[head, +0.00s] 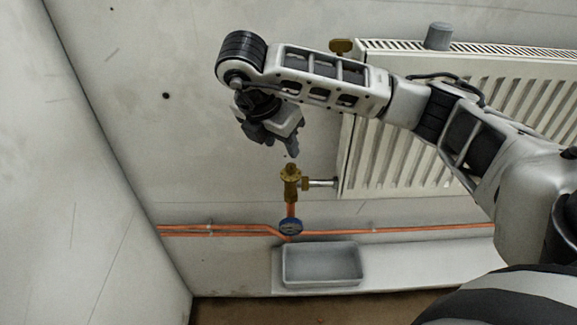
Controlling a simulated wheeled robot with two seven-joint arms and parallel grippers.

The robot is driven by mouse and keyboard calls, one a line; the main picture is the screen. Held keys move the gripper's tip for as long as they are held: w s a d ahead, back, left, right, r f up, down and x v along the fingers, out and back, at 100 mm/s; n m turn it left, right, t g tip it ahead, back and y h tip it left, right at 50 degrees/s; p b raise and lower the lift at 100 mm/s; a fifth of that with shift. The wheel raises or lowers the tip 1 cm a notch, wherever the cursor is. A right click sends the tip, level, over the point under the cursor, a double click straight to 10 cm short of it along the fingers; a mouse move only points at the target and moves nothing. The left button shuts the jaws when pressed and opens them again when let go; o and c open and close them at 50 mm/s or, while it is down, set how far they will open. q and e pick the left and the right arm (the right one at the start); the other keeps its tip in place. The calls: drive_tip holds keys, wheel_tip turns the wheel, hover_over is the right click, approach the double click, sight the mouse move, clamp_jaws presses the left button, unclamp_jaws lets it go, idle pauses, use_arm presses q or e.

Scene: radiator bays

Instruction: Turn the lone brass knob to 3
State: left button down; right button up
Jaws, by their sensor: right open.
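A brass valve with a brass knob (290,172) on top stands upright at the lower left of the white radiator, on a copper pipe. The marks on the knob are too small to read. My right gripper (291,152) is just above the knob and points down, with a small gap that looks free of contact. It is open and holds nothing that I can see. My left gripper is out of view.
The radiator (400,165) fills the right, partly hidden by my right arm. A grey cup (438,36) stands on it. A brass fitting (341,46) is at its upper left corner. A wall closes the left.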

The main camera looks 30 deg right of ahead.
sight(290, 166)
drive_tip(key=b+x, duration=0.1)
drive_tip(key=x, duration=0.4)
drive_tip(key=shift+f, duration=0.4)
drive_tip(key=shift+x, duration=1.15)
drive_tip(key=shift+d, duration=0.15)
drive_tip(key=shift+c, duration=0.3)
clamp_jaws()
